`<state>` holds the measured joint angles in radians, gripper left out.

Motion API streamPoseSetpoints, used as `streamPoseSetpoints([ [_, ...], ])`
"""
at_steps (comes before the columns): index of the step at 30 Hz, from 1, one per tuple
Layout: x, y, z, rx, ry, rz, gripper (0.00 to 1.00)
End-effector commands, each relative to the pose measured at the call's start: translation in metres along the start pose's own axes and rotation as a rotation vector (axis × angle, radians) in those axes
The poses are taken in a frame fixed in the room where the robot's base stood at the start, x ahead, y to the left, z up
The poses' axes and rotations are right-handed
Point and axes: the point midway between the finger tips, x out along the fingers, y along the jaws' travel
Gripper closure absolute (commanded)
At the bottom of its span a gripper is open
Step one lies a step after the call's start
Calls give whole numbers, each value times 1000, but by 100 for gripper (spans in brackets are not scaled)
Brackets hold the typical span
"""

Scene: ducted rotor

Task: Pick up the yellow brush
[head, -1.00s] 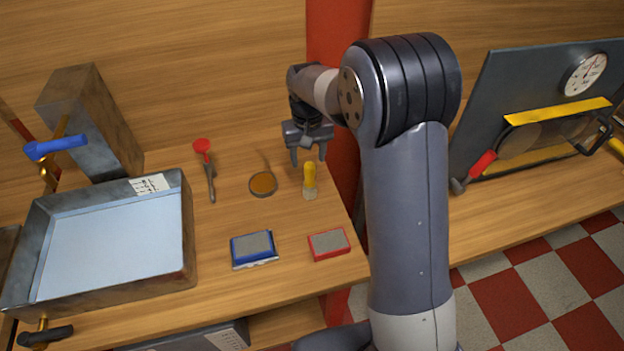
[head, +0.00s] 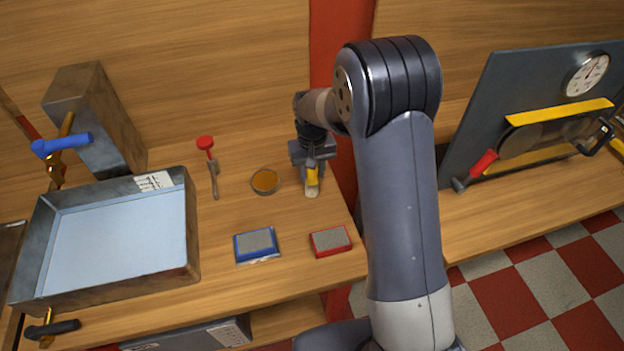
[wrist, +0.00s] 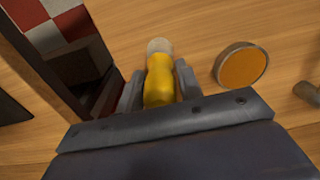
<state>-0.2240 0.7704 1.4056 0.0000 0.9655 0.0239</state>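The yellow brush (head: 312,181) is on the wooden table near its right edge, with its pale bristle end toward the front. In the wrist view the brush (wrist: 159,82) lies between the two fingers of my gripper (wrist: 159,88). My gripper (head: 312,172) is low over the table around the brush handle. The fingers are apart, one on each side, with a narrow gap visible on at least one side. The palm hides the rear end of the handle.
A round dish with orange contents (head: 265,181) is just left of the brush. Blue (head: 256,245) and red (head: 330,241) pads lie in front. A red-topped tool (head: 211,165) and a large metal tray (head: 192,232) are farther left. The table's edge is close on the right.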

Motion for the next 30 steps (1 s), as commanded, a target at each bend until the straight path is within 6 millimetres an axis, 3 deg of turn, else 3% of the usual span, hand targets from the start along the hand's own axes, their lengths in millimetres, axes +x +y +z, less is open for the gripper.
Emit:
streamPoseSetpoints([
  [11,0,0,0,0,0,0,96],
  [19,-4,0,0,0,2,0,96],
  [23,-21,0,-1,0,5,0,96],
  [30,-70,0,-1,0,5,0,96],
])
